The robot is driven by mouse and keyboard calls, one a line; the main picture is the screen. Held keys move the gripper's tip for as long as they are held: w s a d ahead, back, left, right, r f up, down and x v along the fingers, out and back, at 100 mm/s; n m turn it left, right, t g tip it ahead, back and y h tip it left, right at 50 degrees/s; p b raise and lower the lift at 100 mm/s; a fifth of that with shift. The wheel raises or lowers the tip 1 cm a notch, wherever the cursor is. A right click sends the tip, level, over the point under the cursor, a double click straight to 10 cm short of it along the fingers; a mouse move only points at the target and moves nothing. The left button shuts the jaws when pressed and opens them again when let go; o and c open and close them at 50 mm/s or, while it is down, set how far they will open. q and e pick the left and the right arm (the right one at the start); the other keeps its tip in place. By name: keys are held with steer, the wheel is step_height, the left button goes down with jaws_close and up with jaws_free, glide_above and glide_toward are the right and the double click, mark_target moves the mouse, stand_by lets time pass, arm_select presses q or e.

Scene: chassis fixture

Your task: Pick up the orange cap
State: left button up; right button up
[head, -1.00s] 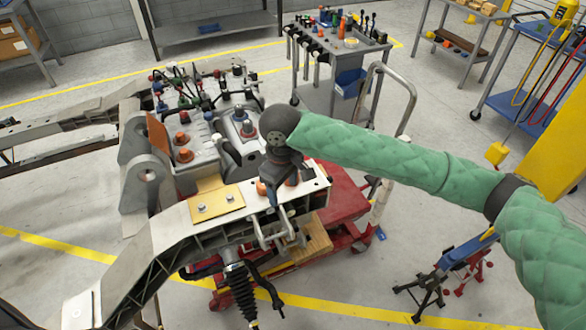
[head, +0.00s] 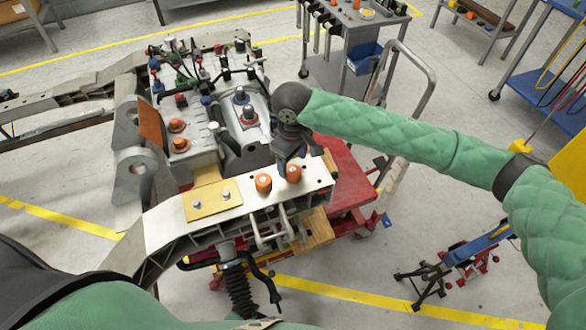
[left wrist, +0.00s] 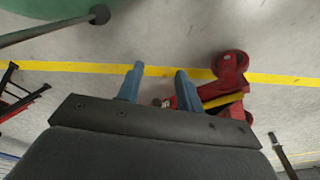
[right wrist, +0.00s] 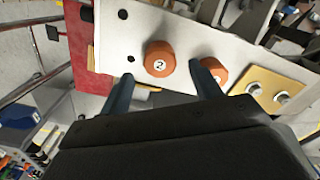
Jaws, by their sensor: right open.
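Two orange caps stand side by side on the light metal plate of the chassis, a left one (head: 263,183) and a right one (head: 293,173). In the right wrist view, one cap (right wrist: 160,58) bears a mark like a 2; the other cap (right wrist: 215,72) is partly hidden by a finger. My right gripper (right wrist: 162,90) is open and empty, its fingers apart near the caps. In the head view it hangs just behind the right cap, its fingertips hard to make out. My left gripper (left wrist: 159,85) is open and empty above the floor.
A yellow bracket (head: 212,200) with bolts sits left of the caps. Orange-based fittings (head: 180,145) and a grey housing stand behind. A red lift (head: 350,190) lies under the chassis. A tool cart (head: 350,40) stands at the back. Floor at right is partly clear.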

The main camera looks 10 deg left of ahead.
mark_target(292, 169)
step_height(292, 169, down, 3)
steer(key=shift+f+p, duration=0.1)
steer(key=shift+p, duration=0.8)
arm_select(q)
steer(key=shift+s+a+f, duration=0.15)
steer(key=shift+a+f, duration=0.05)
steer(key=shift+f, duration=0.5)
steer(key=shift+s+a+f, duration=0.15)
steer(key=shift+a+f, duration=0.1)
steer(key=shift+f, duration=0.45)
steer(key=shift+s+a+f, duration=0.15)
steer(key=shift+a+f, duration=0.05)
steer(key=shift+f, duration=0.5)
arm_select(e)
steer(key=shift+f, duration=0.65)
steer(key=c, duration=1.2)
